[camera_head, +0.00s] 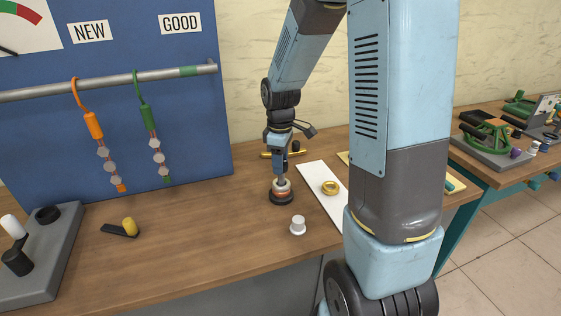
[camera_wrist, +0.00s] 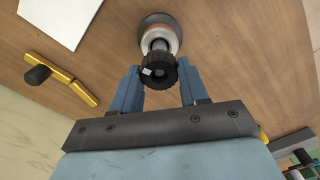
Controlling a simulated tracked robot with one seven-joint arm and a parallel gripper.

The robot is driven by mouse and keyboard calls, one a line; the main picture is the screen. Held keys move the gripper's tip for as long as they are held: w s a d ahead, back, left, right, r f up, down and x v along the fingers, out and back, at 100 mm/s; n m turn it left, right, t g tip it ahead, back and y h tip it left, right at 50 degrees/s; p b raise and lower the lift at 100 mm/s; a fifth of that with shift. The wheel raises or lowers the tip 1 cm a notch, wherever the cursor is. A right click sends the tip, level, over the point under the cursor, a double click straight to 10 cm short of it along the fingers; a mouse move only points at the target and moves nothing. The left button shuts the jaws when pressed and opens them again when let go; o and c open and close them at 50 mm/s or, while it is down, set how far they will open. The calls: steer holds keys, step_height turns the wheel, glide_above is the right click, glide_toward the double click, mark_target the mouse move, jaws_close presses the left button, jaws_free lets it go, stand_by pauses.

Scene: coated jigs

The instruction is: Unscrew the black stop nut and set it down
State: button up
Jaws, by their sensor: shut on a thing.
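The black stop nut (camera_wrist: 158,70) is a ribbed black knob in the wrist view, seen from above. It sits over a round stand (camera_wrist: 150,22) with a dark base and a pale and copper-coloured part. The stand (camera_head: 281,197) also shows in the head view, upright on the bench. My gripper (camera_wrist: 160,78) is shut on the nut, one blue finger on each side. In the head view my gripper (camera_head: 281,176) points down at the top of the stand and hides the nut. I cannot tell how far the nut is threaded on.
A white sheet (camera_head: 316,179) with a brass ring (camera_head: 330,187) lies to the right. A white knob (camera_head: 298,225) stands in front. A brass bar with a black grip (camera_wrist: 75,84) lies behind the stand.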

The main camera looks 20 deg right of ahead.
steer(key=shift+n, duration=0.4)
steer(key=shift+n, duration=0.9)
steer(key=o, duration=0.6)
steer(key=shift+m, duration=0.9)
steer(key=shift+m, duration=0.9)
